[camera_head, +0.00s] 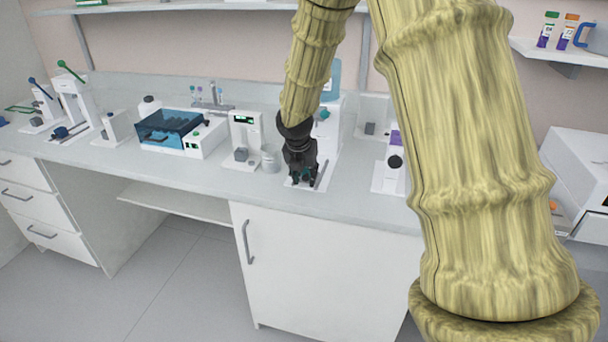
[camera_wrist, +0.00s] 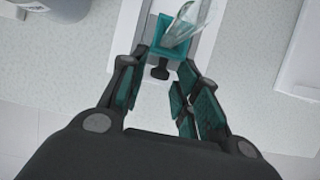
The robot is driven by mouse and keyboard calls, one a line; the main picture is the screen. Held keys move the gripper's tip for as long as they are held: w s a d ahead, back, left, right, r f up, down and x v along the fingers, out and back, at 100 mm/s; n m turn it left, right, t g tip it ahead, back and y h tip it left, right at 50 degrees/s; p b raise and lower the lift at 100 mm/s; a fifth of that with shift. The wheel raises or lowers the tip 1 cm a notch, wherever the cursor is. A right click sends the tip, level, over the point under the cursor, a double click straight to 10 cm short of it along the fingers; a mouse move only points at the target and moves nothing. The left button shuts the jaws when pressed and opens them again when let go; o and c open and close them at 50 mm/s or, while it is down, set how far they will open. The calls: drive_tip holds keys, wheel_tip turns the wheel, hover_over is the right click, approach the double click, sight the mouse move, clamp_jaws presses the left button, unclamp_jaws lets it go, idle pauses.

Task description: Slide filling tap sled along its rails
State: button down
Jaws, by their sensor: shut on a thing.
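The filling tap sled (camera_wrist: 171,58) is a small teal block with a black knob (camera_wrist: 160,73) on its near side. It shows at the top centre of the wrist view, on a pale base between rails. A clear vessel (camera_wrist: 190,22) rises from the sled and looks tilted in this view. My gripper (camera_wrist: 162,66) is shut on the sled, with one finger on each side of it. In the head view my gripper (camera_head: 304,178) points down at the front of the white filling station (camera_head: 331,146), hiding most of the sled.
A grey cup (camera_head: 270,162) and a white device with a display (camera_head: 245,140) stand left of my gripper. Another white device (camera_head: 388,175) stands to the right. A blue-lidded box (camera_head: 172,132) is farther left. The bench's front edge (camera_head: 330,212) is close.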

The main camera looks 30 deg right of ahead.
drive_tip(key=shift+w+d+r+p, duration=0.1)
drive_tip(key=shift+w+d+p, duration=1.3)
drive_tip(key=shift+d, duration=0.2)
drive_tip(key=shift+w+d+p, duration=1.25)
drive_tip(key=shift+w+d, duration=0.1)
drive_tip(key=shift+d, duration=0.25)
drive_tip(key=c, duration=1.5)
unclamp_jaws()
drive_tip(key=shift+o, duration=0.8)
drive_tip(key=shift+w+d, duration=0.1)
drive_tip(key=v, duration=1.1)
drive_tip(key=shift+r, duration=0.3)
